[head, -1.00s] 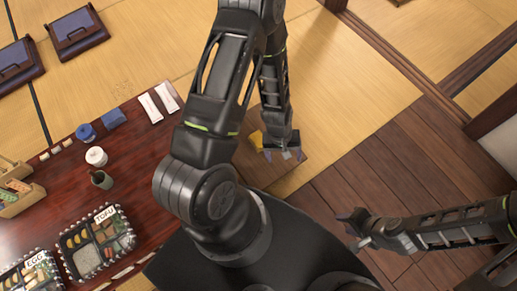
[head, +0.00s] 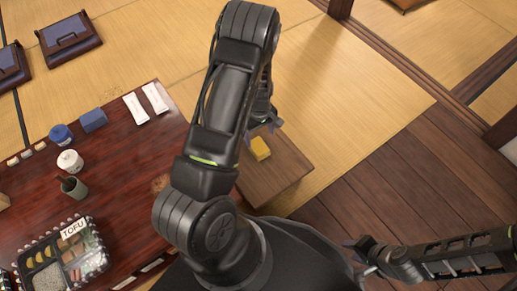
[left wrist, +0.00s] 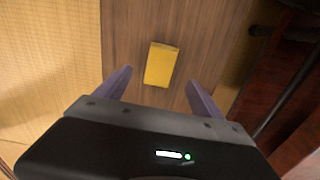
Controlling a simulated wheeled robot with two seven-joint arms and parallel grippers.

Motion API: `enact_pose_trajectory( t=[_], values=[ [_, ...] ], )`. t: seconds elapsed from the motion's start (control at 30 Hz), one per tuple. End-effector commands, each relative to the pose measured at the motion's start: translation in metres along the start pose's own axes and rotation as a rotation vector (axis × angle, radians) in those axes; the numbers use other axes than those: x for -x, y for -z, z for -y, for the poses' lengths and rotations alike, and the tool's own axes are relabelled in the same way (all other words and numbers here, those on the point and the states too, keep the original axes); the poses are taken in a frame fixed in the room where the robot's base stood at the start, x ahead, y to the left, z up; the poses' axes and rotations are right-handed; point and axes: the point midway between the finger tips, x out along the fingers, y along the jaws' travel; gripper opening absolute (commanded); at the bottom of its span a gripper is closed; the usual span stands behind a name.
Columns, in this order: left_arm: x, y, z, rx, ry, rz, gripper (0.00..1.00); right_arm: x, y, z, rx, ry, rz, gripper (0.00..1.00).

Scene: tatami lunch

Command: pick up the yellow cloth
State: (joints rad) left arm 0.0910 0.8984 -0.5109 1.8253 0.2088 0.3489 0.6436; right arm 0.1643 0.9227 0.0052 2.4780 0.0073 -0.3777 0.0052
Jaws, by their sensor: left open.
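The yellow cloth (head: 260,149) is a small folded rectangular block lying on a low wooden stand (head: 290,180) beside the dark red table. In the left wrist view the cloth (left wrist: 161,65) lies ahead of and between the two purple fingers, on the wood surface. My left gripper (head: 263,130) is open and empty, close to the cloth at its far side in the head view, partly hidden behind my arm. No contact with the cloth shows. My right gripper (head: 358,252) is at the lower right, well away from the cloth; its jaw gap is unclear.
The dark red table (head: 125,205) to the left holds a TOFU lunch box (head: 62,255), a green cup (head: 75,187), a white pot (head: 69,161), blue containers (head: 93,119) and white packets (head: 145,102). Open tatami (head: 350,100) lies beyond the stand.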

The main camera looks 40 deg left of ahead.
Motion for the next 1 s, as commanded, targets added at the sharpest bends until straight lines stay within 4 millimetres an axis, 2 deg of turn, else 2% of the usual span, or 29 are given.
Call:
enact_pose_trajectory(
  t=[0.2,0.57,0.9,1.0],
  values=[
    [-0.024,-0.001,0.001,0.0,0.002,0.001,0.78,-0.012,0.001,-0.004,-0.001,0.0,-0.004,0.36],
    [-0.027,-0.001,0.001,-0.001,0.001,0.001,0.78,-0.013,0.001,-0.004,0.0,0.0,-0.006,0.36],
    [-0.072,-0.003,0.003,-0.002,0.002,0.002,0.78,-0.041,0.003,-0.012,-0.002,0.0,-0.017,0.36],
    [-0.078,-0.003,0.003,-0.001,0.001,0.001,0.78,-0.043,0.004,-0.013,-0.002,0.0,-0.02,0.36]
  ],
)
